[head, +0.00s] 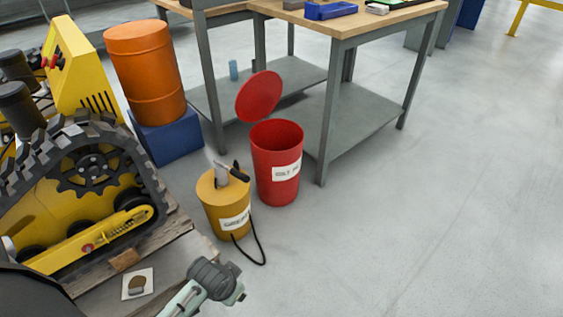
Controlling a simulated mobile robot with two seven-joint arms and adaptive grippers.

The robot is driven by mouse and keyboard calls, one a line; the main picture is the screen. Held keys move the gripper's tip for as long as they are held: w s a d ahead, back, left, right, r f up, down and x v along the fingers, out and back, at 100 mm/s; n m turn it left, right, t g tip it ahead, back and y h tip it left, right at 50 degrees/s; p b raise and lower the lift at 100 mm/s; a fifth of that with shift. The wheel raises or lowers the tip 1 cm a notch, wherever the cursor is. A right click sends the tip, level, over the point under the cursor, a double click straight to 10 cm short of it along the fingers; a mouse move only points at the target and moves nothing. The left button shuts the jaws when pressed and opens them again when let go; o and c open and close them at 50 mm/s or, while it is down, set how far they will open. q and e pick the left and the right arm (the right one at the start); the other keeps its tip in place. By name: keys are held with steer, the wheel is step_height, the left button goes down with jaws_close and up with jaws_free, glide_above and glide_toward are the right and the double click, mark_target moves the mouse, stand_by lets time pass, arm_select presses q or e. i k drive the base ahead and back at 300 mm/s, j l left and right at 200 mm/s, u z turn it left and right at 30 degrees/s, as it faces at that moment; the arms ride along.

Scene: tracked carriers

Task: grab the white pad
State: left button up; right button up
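The white pad (147,274) is a small flat square at the lower left of the head view. It lies on a pale grey surface at the edge of the wooden platform beside the yellow tracked machine. A dark brown patch or lump shows on its middle; I cannot tell which. A part of one of my arms, pale green with a dark grey joint, shows to the right of the pad and apart from it. No gripper fingers can be made out in this view.
The yellow tracked machine (75,235) stands on a wooden platform at left. A small brown block (125,260) lies behind the pad. A yellow can (222,205) with a black hose and a red open bin (276,155) stand beyond. Floor at right is clear.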

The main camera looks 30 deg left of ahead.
mark_target(135, 284)
steer(key=u, duration=2.3)
